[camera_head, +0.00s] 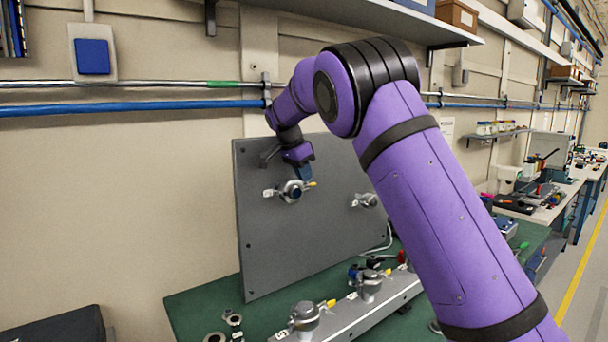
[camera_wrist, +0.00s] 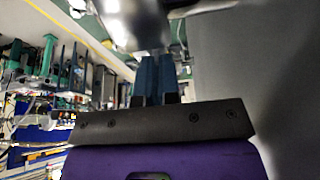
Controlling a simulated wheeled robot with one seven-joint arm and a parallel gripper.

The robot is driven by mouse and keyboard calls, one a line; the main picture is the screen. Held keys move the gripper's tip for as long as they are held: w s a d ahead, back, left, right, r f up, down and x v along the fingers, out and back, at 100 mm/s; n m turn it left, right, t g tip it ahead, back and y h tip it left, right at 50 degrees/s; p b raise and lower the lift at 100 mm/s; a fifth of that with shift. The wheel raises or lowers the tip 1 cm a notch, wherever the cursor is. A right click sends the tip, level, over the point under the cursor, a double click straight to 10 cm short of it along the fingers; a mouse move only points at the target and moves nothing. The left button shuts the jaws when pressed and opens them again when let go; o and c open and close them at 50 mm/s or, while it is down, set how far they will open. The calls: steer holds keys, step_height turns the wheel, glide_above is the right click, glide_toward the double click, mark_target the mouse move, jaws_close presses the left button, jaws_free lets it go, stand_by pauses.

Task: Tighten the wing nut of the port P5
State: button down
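A grey upright panel (camera_head: 300,240) carries a round metal port with a clamp (camera_head: 291,191) and a yellow-tipped wing nut (camera_head: 311,184). A second clamped port (camera_head: 366,200) sits further right on the panel. No label P5 is readable. My gripper (camera_head: 304,174) points down just above the left port, close to its wing nut; contact cannot be told. In the wrist view, its blue fingers (camera_wrist: 156,68) lie close together, with no object visible between them. A blurred metal part (camera_wrist: 138,22) is just beyond the fingertips, which are partly lost against it.
A green bench (camera_head: 205,297) stands below the panel. On it are a metal rail (camera_head: 345,317) with clamped ports (camera_head: 305,317) and loose clamp rings (camera_head: 233,320). A blue pipe (camera_head: 150,107) runs along the wall behind, and a shelf (camera_head: 370,14) hangs above my arm.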

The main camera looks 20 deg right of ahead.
steer(key=shift+r, duration=0.1)
steer(key=c, duration=1.6)
jaws_free()
steer(key=v, duration=1)
steer(key=shift+a+r, duration=0.2)
steer(key=shift+r, duration=0.1)
